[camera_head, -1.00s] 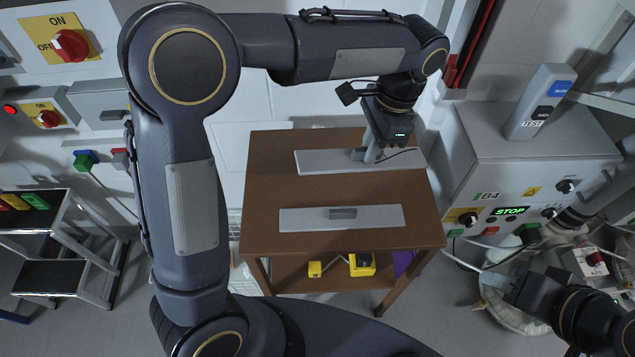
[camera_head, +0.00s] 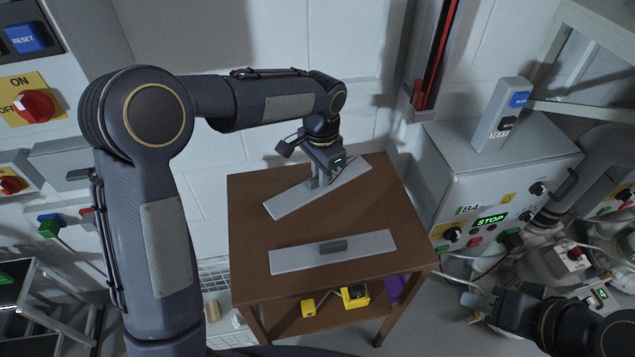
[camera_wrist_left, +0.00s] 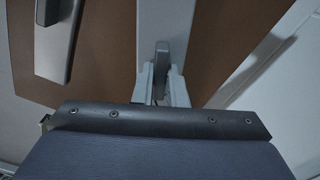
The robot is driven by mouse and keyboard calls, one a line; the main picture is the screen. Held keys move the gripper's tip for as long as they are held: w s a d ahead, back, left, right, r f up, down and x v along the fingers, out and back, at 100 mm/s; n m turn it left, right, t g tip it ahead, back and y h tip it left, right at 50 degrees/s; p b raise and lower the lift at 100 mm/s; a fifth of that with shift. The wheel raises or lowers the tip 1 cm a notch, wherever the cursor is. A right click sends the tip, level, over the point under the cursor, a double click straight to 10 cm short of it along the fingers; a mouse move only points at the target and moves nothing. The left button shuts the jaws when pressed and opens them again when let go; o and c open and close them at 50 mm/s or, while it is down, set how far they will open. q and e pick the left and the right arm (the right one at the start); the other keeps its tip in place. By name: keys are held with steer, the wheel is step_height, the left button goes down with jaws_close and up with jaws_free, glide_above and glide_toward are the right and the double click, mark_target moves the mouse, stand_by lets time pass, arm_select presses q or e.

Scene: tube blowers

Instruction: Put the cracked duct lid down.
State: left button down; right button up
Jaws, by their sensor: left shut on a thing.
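My left gripper (camera_head: 320,182) is shut on the dark handle of a long flat grey lid (camera_head: 286,203), over the back part of the brown table (camera_head: 246,215). A thin dark line near the lid's right end may be the crack. The lid lies at a slant, its right end further back. Whether it touches the tabletop I cannot tell. In the left wrist view the fingers (camera_wrist_left: 162,88) straddle the handle, and the lid (camera_wrist_left: 165,20) runs away from them. My right gripper (camera_head: 478,301) is at the lower right, away from the table; its fingers are unclear.
A second grey lid (camera_head: 288,259) with a dark handle lies on the table's front part; it also shows in the left wrist view (camera_wrist_left: 50,45). Yellow items (camera_head: 354,296) sit on the lower shelf. A grey control box (camera_head: 455,190) stands right of the table, and a wall is behind.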

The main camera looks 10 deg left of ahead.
arm_select(q)
steer(key=shift+w+a+f, duration=0.25)
steer(key=shift+w+f, duration=0.05)
steer(key=shift+f, duration=0.15)
steer(key=shift+w+a+f, duration=0.1)
steer(key=shift+f, duration=0.85)
steer(key=shift+w+a+f, duration=0.1)
steer(key=shift+f, duration=0.85)
steer(key=c, duration=1.5)
jaws_free()
steer(key=shift+o, duration=0.2)
steer(key=shift+r, duration=0.1)
